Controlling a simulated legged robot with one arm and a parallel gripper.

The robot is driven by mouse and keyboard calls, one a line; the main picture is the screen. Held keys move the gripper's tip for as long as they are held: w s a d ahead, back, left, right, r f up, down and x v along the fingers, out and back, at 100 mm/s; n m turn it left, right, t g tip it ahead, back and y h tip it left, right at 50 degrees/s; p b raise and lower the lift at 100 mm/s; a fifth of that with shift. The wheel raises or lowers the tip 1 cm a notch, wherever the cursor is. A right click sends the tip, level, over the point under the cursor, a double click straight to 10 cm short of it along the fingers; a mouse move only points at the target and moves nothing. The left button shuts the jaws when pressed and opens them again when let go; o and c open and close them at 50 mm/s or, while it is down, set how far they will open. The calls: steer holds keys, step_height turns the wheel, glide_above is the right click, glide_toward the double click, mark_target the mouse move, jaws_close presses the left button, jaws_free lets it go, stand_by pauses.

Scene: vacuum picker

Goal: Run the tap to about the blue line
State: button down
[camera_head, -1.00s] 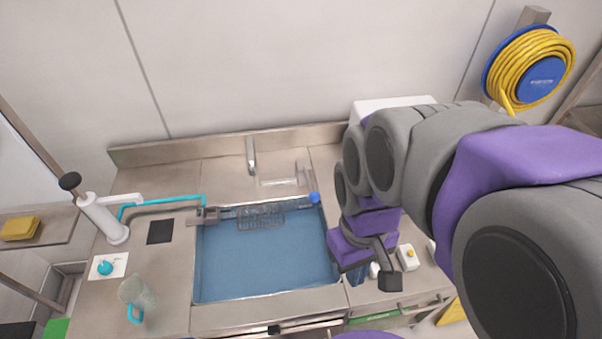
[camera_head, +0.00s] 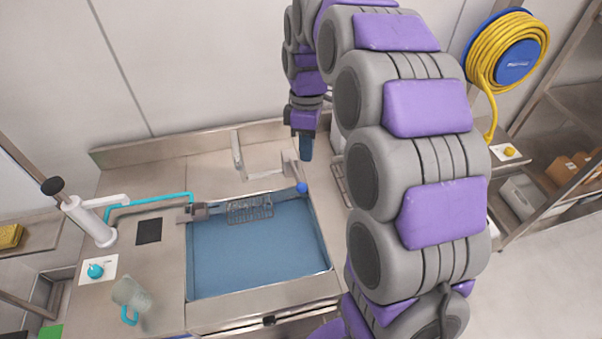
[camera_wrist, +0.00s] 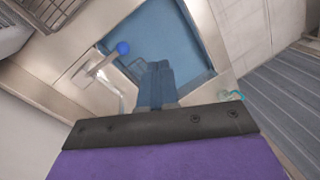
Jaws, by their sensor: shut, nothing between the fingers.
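The tap spout (camera_head: 237,152) stands at the back of the sink, with a lever arm ending in a blue knob (camera_head: 301,187) at the sink's back right corner. The knob also shows in the wrist view (camera_wrist: 123,48). The sink basin (camera_head: 255,255) looks blue inside; I cannot make out a separate blue line or a water level. My gripper (camera_head: 305,150) points down behind and above the knob, apart from it. In the wrist view its blue fingers (camera_wrist: 156,85) are together and empty, beside the knob.
A wire rack (camera_head: 250,209) hangs at the basin's back. A jug with a cyan handle (camera_head: 131,297), a cyan knob on a white plate (camera_head: 96,270) and a white hand pump (camera_head: 90,220) stand on the left counter. A yellow hose reel (camera_head: 507,55) hangs on the right wall.

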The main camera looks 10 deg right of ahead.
mark_target(301, 182)
steer(key=w+d+f+n, duration=0.1)
steer(key=w+f+n, duration=0.3)
steer(key=w, duration=0.6)
steer(key=shift+w+n, duration=0.15)
steer(key=shift+n, duration=0.25)
steer(key=shift+d, duration=0.1)
steer(key=s+f, duration=0.1)
steer(key=f, duration=0.3)
steer(key=s+f+b, duration=0.1)
steer(key=f, duration=0.4)
steer(key=f+b, duration=0.1)
steer(key=f, duration=0.3)
steer(key=shift+s+a+f, duration=0.25)
steer(key=shift+s+f, duration=0.15)
